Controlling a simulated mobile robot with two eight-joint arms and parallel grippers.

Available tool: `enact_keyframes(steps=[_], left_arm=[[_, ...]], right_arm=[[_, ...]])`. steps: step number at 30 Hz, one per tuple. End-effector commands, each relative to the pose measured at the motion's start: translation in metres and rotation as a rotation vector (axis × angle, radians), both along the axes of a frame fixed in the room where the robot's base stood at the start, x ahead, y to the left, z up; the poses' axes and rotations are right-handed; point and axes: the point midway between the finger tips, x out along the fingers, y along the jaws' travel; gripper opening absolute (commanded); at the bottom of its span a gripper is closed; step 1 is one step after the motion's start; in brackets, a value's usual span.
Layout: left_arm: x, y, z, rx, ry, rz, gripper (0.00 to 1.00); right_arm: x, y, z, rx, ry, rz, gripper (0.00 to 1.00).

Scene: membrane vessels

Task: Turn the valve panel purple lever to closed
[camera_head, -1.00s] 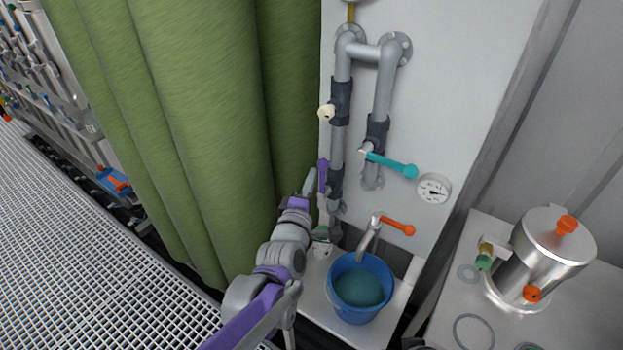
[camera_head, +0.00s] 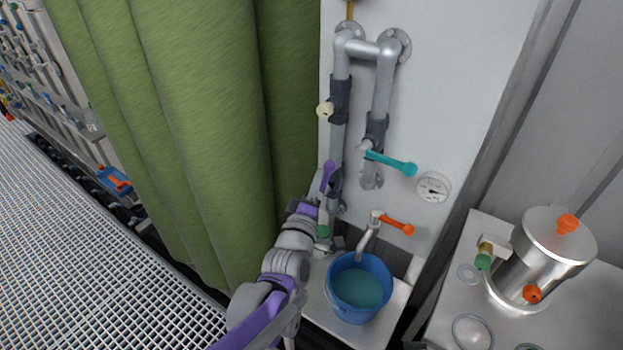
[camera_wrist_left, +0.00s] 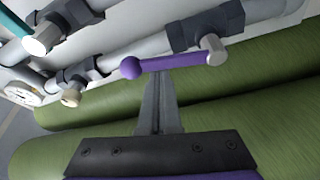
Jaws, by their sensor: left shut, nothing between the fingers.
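The purple lever (camera_head: 328,177) is on the lower valve of the left pipe on the white panel (camera_head: 460,90). In the head view its knob points up, tilted slightly right. My left gripper (camera_head: 317,182) is just left of the lever, its fingers shut with nothing between them. In the left wrist view the shut fingertips (camera_wrist_left: 160,74) meet the side of the purple lever (camera_wrist_left: 175,63), between its round knob and silver pivot. Whether they press on it I cannot tell. My right gripper is not in view.
A teal lever (camera_head: 392,162), a cream-ended valve (camera_head: 326,109), an orange tap handle (camera_head: 397,224) and a gauge (camera_head: 433,186) are nearby. A blue bucket (camera_head: 345,312) stands below. A green curtain (camera_head: 200,120) hangs close on the left.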

Motion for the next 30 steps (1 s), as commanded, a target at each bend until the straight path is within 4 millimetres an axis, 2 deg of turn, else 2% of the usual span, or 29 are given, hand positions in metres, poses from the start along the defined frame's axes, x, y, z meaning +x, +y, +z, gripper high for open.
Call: enact_keyframes(steps=[14, 30], left_arm=[[-0.013, -0.021, -0.012, 0.370, -0.247, -0.002, 0.00], [-0.027, -0.040, -0.036, 0.792, -0.528, 0.000, 0.00]], right_arm=[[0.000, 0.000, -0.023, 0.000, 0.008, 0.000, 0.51], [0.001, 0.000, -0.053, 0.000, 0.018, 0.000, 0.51]])
